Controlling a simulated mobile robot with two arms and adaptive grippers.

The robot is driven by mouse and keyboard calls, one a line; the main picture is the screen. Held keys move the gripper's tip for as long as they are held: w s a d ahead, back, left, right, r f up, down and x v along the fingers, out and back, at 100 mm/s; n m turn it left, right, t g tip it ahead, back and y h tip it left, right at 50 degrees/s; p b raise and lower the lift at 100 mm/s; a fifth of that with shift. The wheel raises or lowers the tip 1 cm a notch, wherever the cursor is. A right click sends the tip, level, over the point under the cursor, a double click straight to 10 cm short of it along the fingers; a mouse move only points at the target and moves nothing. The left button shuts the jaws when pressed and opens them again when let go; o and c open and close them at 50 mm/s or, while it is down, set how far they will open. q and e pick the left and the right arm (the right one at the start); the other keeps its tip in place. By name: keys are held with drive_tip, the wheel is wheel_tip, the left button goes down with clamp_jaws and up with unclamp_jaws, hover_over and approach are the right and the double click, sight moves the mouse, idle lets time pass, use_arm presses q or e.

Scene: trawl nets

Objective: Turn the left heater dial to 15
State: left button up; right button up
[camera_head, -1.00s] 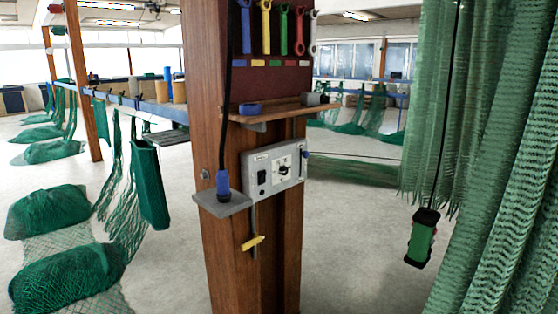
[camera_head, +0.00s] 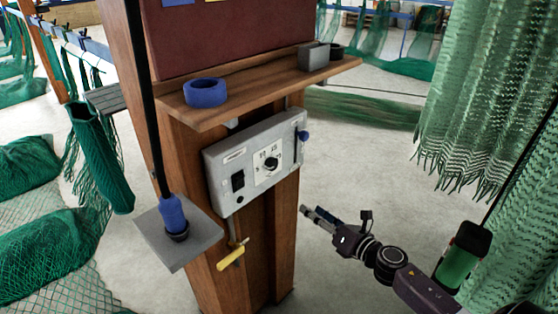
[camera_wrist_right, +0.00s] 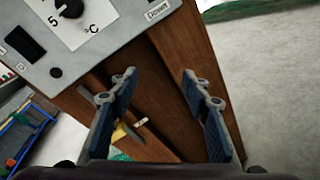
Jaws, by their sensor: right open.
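One grey heater control box (camera_head: 254,160) is fixed to the wooden post. Its round black dial (camera_head: 270,164) sits on a white scale plate; the pointer's reading is too small to tell. In the wrist view the dial (camera_wrist_right: 70,8) is at the upper left, partly cut off, with "5" and "°C" readable beside it. My right gripper (camera_head: 312,214) is right of the post, lower than the box and apart from it. In the wrist view its two blue-padded fingers (camera_wrist_right: 160,90) are spread with nothing between them. My left gripper is out of view.
A wooden shelf (camera_head: 240,97) with a blue tape roll (camera_head: 206,92) juts out above the box. A small grey shelf (camera_head: 178,236) holds a blue connector at the left. A yellow handle (camera_head: 231,258) hangs below. Green nets (camera_head: 490,110) hang at the right.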

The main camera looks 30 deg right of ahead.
sight(275, 165)
drive_tip(key=a+r+n+y+p, duration=0.1)
drive_tip(key=a+r+n+y, duration=0.2)
drive_tip(key=r, duration=0.4)
drive_tip(key=a+r+n+y, duration=0.1)
drive_tip(key=a+r+n, duration=0.2)
drive_tip(key=r+n, duration=0.35)
drive_tip(key=shift+m+t, duration=0.35)
drive_tip(key=shift+t, duration=0.05)
drive_tip(key=x, duration=0.2)
drive_tip(key=p+x, duration=0.1)
drive_tip(key=x, duration=0.1)
drive_tip(key=r+p+x, duration=0.1)
drive_tip(key=x, duration=0.1)
drive_tip(key=shift+w+d, duration=0.3)
drive_tip(key=shift+w, duration=0.05)
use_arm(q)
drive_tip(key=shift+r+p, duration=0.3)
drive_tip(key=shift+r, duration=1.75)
use_arm(e)
drive_tip(key=shift+w+a+f, duration=0.15)
drive_tip(key=shift+w+a, duration=0.1)
drive_tip(key=shift+w, duration=0.4)
drive_tip(key=c, duration=1.2)
drive_tip(key=shift+o, duration=0.2)
